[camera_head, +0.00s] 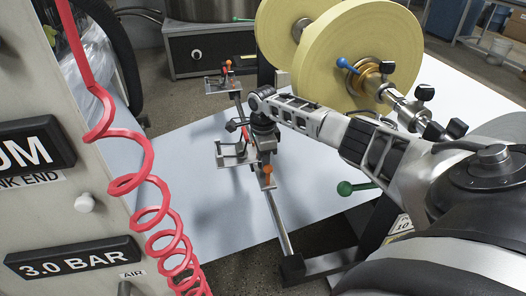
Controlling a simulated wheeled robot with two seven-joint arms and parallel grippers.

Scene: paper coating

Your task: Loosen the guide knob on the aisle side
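My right arm reaches in from the right, and its dark gripper (263,134) points down at the metal edge-guide assembly. The gripper is over the near part of the assembly, and its fingers are too small and dark to tell open from shut. A small orange knob (268,170) shows just below the gripper on the guide rail (279,222). A dark round knob (231,126) shows just left of the gripper. The far guide (222,85) carries another orange-red knob (228,64). Which knob is on the aisle side I cannot tell. My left gripper is not in view.
Large cream paper rolls (362,58) stand behind my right arm, with a blue-handled lever (345,64) and black shaft knobs (424,92). A pale sheet (185,165) spreads below the guides. A coiled red air hose (150,218) hangs before the left panel (45,215). A green-knobbed lever (347,188) lies below my arm.

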